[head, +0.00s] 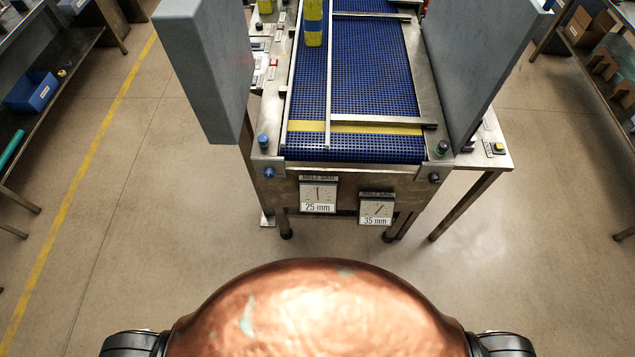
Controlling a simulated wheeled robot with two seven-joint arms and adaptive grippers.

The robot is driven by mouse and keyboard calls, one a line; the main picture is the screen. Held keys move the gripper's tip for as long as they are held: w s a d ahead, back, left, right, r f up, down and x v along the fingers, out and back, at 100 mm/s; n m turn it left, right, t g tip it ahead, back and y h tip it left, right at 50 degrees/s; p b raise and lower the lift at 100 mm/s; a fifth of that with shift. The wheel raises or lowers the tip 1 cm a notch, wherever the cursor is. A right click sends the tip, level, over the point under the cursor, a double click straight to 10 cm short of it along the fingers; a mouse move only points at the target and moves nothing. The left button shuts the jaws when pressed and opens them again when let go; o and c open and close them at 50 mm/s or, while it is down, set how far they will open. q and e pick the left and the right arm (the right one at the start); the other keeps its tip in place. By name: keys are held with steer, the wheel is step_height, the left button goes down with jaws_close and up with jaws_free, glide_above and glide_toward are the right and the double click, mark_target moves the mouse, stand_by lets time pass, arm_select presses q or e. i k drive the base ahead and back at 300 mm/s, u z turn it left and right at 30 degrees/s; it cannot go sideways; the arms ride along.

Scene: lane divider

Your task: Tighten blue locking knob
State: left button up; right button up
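A blue knob (263,141) stands upright on the left front corner of the conveyor frame. A second blue knob (268,172) sits just below it on the frame's front end, facing me. I cannot tell from this view which of them is the locking knob, or how tight either is. The lane divider, a thin metal rail (328,80), runs lengthwise over the blue belt (375,75). Neither of my grippers is in view, and nothing is seen touching the knobs.
Grey panels (207,70) (480,65) flank the conveyor. Dark knobs (442,147) (434,177) sit at its right corner. Dial plates (318,197) (376,210) read 25 mm and 35 mm. Floor before the conveyor is clear.

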mark_target(263, 139)
steer(key=z, duration=0.15)
steer(key=k, duration=1.05)
steer(key=z, duration=0.7)
steer(key=i, duration=1.15)
steer(key=u, duration=0.8)
